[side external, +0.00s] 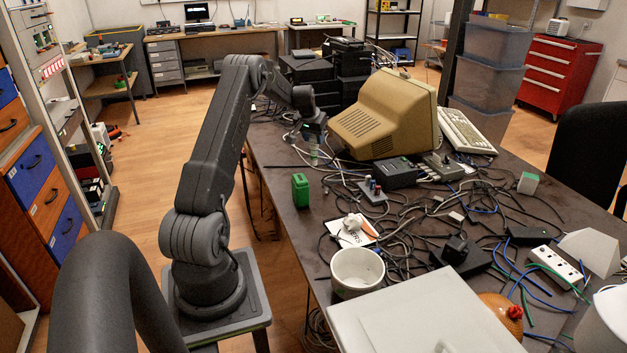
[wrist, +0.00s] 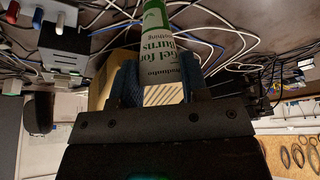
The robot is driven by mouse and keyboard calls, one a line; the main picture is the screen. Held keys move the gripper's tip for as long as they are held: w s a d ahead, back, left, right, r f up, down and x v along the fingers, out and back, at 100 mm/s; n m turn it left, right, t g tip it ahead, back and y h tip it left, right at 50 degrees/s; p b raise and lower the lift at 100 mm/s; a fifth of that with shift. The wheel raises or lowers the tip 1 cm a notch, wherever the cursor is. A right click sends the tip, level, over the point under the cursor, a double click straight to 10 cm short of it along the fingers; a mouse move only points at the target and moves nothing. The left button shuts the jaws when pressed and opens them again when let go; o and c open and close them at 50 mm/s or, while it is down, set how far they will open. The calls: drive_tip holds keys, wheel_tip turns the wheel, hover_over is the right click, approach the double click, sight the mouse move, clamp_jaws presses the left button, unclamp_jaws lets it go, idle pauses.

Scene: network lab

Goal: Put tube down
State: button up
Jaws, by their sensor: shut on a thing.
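The tube (wrist: 163,48) is white and green with "Gel for Burns" lettering. In the wrist view it sits between the two fingers of my gripper (wrist: 160,82), which is shut on it. In the side external view my gripper (side external: 313,138) points down near the table's left edge, left of the beige monitor. The tube (side external: 314,156) shows small and greenish below the fingers, roughly upright. I cannot tell whether its lower end touches the dark table (side external: 284,158).
A beige monitor (side external: 385,115) stands close on the right. A green block (side external: 300,189) stands nearer the camera, with a small switch box (side external: 371,191) beside it. Cables clutter the table's middle. A white pot (side external: 357,272) stands in front. A narrow strip along the left edge is fairly bare.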

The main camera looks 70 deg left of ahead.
sight(312, 152)
drive_tip(key=shift+a+f, duration=0.1)
drive_tip(key=shift+f, duration=3.85)
drive_tip(key=o, duration=1.1)
drive_tip(key=shift+f, duration=0.15)
